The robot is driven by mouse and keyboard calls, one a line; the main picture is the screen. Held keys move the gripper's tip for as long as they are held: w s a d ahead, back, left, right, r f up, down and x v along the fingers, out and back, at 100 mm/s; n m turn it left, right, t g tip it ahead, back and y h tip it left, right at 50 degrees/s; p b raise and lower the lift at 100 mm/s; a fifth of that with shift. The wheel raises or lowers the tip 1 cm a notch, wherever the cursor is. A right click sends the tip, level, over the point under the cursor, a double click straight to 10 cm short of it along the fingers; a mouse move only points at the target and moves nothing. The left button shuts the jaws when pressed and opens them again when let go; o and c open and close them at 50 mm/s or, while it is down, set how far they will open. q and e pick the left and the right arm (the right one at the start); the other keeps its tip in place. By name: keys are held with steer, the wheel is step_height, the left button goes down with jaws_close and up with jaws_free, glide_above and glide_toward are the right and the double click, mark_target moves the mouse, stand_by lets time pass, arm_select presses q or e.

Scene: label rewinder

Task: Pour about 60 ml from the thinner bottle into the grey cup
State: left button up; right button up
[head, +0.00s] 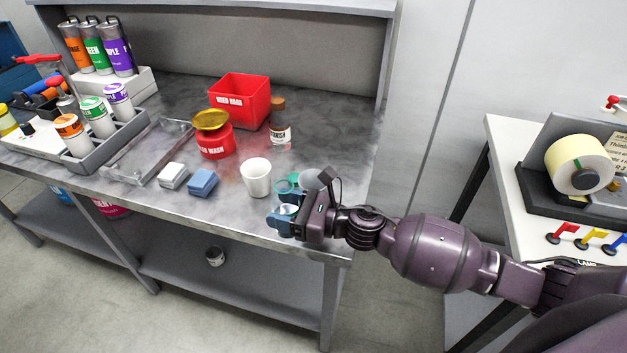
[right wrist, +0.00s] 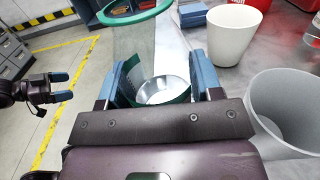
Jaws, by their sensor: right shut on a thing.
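My right gripper (head: 284,217) is at the bench's front right corner, shut on a clear vessel with green rings (head: 286,186). In the right wrist view the clear vessel (right wrist: 150,45) stands between the blue fingers (right wrist: 165,88); I cannot tell its contents. The grey cup (right wrist: 292,108) is close beside the gripper in that view; in the head view the grey cup (head: 309,180) is partly hidden behind it. A clear bottle with a brown cap and white label (head: 280,128) stands farther back; its label is unreadable. My left gripper (right wrist: 60,86) looks open and empty in the wrist view.
A white cup (head: 256,178) stands left of the gripper. The bench's front edge is close to the gripper.

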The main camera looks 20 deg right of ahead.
steer(key=shift+m, duration=0.4)
